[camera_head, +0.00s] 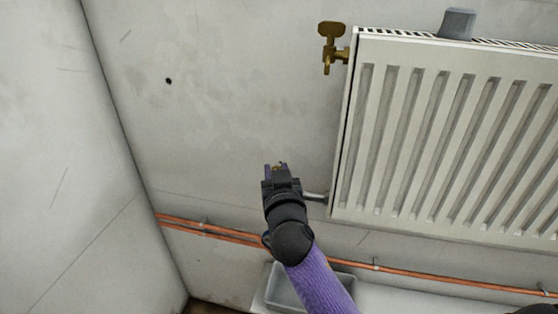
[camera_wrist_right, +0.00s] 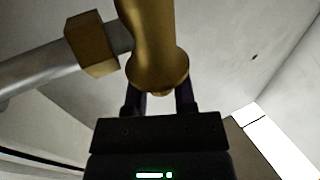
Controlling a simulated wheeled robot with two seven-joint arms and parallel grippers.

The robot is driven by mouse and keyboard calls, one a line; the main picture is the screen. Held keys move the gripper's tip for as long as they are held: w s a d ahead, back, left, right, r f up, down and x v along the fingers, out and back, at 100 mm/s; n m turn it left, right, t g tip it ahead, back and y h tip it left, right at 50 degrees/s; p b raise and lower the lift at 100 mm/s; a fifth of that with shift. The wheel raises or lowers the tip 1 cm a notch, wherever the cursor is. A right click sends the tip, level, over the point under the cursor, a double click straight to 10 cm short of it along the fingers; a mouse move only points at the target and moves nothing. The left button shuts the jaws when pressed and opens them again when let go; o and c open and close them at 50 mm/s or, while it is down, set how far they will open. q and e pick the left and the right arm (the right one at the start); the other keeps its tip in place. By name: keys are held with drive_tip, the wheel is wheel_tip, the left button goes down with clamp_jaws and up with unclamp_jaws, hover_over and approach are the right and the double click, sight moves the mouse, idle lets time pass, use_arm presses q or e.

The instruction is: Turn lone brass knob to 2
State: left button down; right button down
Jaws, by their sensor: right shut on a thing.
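My right gripper (camera_head: 275,168) is at the lower left corner of the radiator, by the end of a short grey pipe. In the right wrist view its fingers (camera_wrist_right: 160,103) are shut on a brass knob (camera_wrist_right: 155,45) with a flared end. No number or mark on the knob is readable. My left gripper is out of view.
The white radiator (camera_head: 440,140) hangs to the right, with a brass valve (camera_head: 332,42) at its top left corner and a grey block (camera_head: 457,23) on top. Copper pipes (camera_head: 430,280) run low along the wall. A grey tray (camera_head: 283,290) is below my right gripper.

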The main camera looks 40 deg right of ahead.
drive_tip(key=n+y+p, duration=0.1)
drive_tip(key=n+t+y+p, duration=0.1)
drive_tip(key=y, duration=0.1)
drive_tip(key=shift+r+t+p, duration=0.25)
drive_tip(key=shift+t+p, duration=0.05)
drive_tip(key=shift+n+y+p, duration=0.55)
drive_tip(key=shift+n+y, duration=0.15)
drive_tip(key=shift+y, duration=0.3)
drive_tip(key=shift+f+n+y+p, duration=0.15)
drive_tip(key=shift+n+y+p, duration=0.25)
drive_tip(key=shift+y, duration=0.2)
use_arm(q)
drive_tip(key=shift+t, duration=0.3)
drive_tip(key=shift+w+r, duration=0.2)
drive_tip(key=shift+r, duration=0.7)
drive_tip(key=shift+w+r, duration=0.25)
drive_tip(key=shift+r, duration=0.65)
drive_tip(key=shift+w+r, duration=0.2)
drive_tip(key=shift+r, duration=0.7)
use_arm(e)
drive_tip(key=shift+f+t+y, duration=0.1)
drive_tip(key=shift+t+y, duration=0.2)
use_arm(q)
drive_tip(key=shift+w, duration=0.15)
use_arm(e)
drive_tip(key=shift+n, duration=0.3)
